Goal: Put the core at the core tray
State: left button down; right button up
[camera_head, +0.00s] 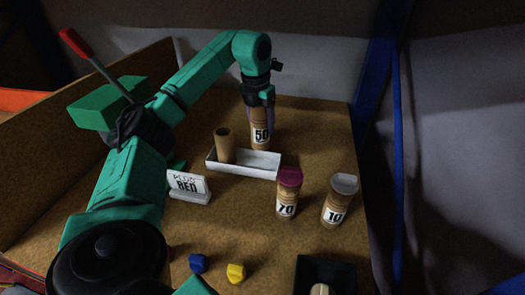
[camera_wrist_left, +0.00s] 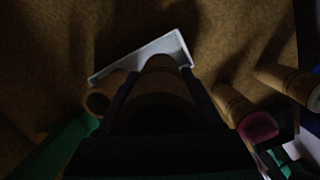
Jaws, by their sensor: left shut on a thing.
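My left gripper (camera_head: 258,97) is shut on a tan core labelled 50 (camera_head: 261,130), which is upright behind the right part of the white core tray (camera_head: 262,168). I cannot tell whether its foot touches the table. Another plain brown core (camera_head: 224,146) stands in the left end of the tray. In the left wrist view the held core (camera_wrist_left: 160,72) sits between the dark fingers, with the white tray (camera_wrist_left: 130,62) beyond and the plain core (camera_wrist_left: 99,101) at left. My right gripper is not in view.
A core labelled 70 with a maroon cap (camera_head: 287,192) and a core labelled 10 with a pale cap (camera_head: 339,200) stand front right. Blue (camera_head: 198,263) and yellow (camera_head: 236,273) pieces lie in front, near a dark box (camera_head: 340,272).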

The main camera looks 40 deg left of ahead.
pick_arm(q)
notch_tip(320, 180, down, 10)
jog(key=shift+w+r, duration=0.1)
jog(key=shift+r, duration=0.05)
jog(key=shift+w, duration=0.1)
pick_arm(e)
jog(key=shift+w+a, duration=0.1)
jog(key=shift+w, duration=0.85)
pick_arm(q)
jog(key=shift+c, duration=0.2)
grip_release()
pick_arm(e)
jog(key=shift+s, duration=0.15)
pick_arm(q)
jog(key=shift+d+r, duration=0.1)
jog(key=r, duration=0.4)
jog(key=s+r, duration=0.1)
jog(key=r, duration=0.3)
jog(key=s+r, duration=0.1)
jog(key=r, duration=0.2)
jog(key=shift+d+r, duration=0.1)
jog(key=shift+r, duration=0.3)
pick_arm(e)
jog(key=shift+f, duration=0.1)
